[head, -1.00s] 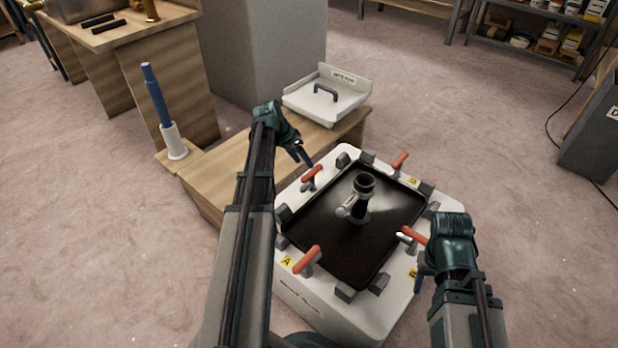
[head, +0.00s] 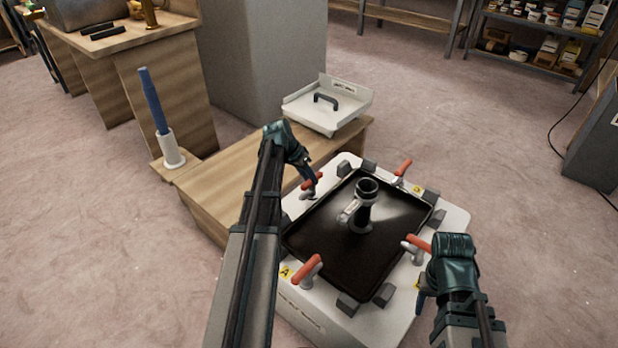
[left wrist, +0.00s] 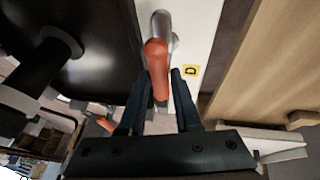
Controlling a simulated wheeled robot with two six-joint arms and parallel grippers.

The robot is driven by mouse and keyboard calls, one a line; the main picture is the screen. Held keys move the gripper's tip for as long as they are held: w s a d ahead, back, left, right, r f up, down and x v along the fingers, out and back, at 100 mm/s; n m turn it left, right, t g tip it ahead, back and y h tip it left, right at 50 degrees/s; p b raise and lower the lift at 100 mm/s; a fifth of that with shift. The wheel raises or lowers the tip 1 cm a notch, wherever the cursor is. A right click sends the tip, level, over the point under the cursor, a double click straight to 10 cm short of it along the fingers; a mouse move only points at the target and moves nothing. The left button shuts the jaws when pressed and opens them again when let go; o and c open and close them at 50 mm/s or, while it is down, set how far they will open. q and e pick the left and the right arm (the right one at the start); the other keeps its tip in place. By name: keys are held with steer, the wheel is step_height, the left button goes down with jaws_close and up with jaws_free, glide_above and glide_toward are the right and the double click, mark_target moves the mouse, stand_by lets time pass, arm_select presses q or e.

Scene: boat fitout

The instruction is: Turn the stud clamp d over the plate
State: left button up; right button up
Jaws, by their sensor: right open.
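Stud clamp d has an orange handle (head: 309,179) at the far left corner of the dark plate (head: 330,235). In the left wrist view the handle (left wrist: 157,65) stands on a grey stud beside a yellow D label (left wrist: 191,71). My left gripper (left wrist: 161,78) is open, with one finger on each side of the handle's near end; a gap shows on the right side. In the head view my left gripper (head: 313,192) is at this clamp and partly covers it. My right gripper (head: 422,293) is open and empty, low beside the right clamp.
Other orange-handled clamps stand at the plate's front left (head: 307,270), right (head: 418,243) and far (head: 404,167) corners. A black upright fitting (head: 364,208) stands mid-plate. A wooden bench (head: 225,190) with a white tray (head: 330,115) lies behind left.

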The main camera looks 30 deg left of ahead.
arm_select(q)
jaws_close()
steer(key=shift+d, duration=0.1)
steer(key=n, duration=0.1)
steer(key=n+y, duration=0.1)
steer(key=n, duration=0.1)
steer(key=shift+s+d+t, duration=0.15)
steer(key=shift+d+t, duration=0.05)
steer(key=shift+t, duration=0.1)
steer(key=n+y, duration=0.1)
steer(key=n, duration=0.1)
steer(key=n+y, duration=0.1)
steer(key=n, duration=0.1)
steer(key=shift+d+n, duration=0.2)
steer(key=shift+n, duration=0.1)
steer(key=n, duration=0.1)
steer(key=n+y, duration=0.1)
steer(key=n, duration=0.1)
steer(key=n+y, duration=0.1)
steer(key=n, duration=0.1)
steer(key=shift+w+d, duration=0.2)
steer(key=shift+d, duration=0.05)
steer(key=shift+w+d+n+g+y, duration=0.1)
steer(key=shift+n+g+y, duration=0.35)
steer(key=shift+n, duration=0.85)
steer(key=shift+w+n+g+y, duration=0.1)
steer(key=shift+n+g+y, duration=0.35)
steer(key=shift+n, duration=0.85)
